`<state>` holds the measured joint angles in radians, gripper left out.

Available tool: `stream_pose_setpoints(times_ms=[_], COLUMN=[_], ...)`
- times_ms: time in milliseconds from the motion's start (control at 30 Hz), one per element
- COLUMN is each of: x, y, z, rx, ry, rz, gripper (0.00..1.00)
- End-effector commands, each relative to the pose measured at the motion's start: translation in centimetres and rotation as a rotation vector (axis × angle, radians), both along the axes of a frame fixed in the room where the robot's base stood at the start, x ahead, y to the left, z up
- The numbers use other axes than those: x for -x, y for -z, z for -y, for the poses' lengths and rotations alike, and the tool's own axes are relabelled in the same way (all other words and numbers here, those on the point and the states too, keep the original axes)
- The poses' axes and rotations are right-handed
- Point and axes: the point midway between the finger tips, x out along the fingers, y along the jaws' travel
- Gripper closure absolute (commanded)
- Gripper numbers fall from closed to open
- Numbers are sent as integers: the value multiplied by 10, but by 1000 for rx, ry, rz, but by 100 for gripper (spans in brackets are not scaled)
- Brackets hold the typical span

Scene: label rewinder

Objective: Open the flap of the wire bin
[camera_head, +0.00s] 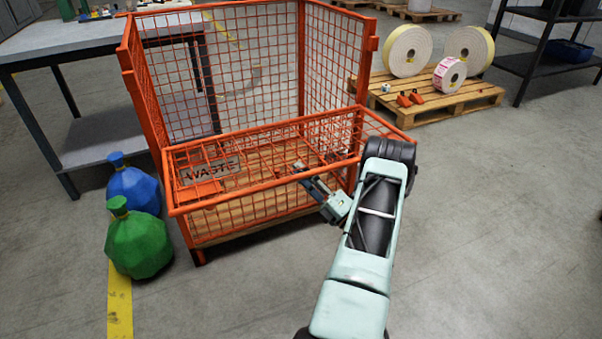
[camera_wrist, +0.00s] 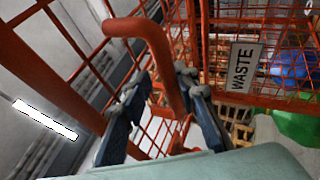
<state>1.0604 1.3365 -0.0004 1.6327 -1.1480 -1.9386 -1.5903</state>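The orange wire bin (camera_head: 308,60) stands in the middle of the head view. A low mesh flap (camera_head: 275,186) with a WASTE sign (camera_head: 210,171) is at its front. The flap's exact angle is hard to tell; the front above it looks clear. My gripper (camera_head: 312,184) is at the flap's front, right of the sign. In the wrist view, a bent orange handle (camera_wrist: 150,36) passes between the two fingers of my gripper (camera_wrist: 163,88). The fingers are spread, the handle nearer the right one; a gap shows on the left. The sign also shows in the wrist view (camera_wrist: 243,68).
Blue (camera_head: 135,187) and green (camera_head: 138,243) bags stand at the bin's left front. A table (camera_head: 75,36) stands behind them. A pallet (camera_head: 455,104) with label rolls lies to the right. Floor at right front is clear.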

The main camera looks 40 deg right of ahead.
Motion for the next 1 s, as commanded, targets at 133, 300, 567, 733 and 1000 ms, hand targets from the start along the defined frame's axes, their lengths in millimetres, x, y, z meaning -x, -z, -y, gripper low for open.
stream_pose_setpoints(times_ms=[133, 300, 567, 733, 1000], x=[0, 0, 30, 64, 100], y=[-2, -1, 13, 29, 47], z=[0, 0, 6, 12, 17], rx=[1, 1, -1, -3, -2], ry=[0, 0, 4, 6, 4], rz=[3, 3, 2, 2, 1], gripper=[71, 71, 71, 71, 71])
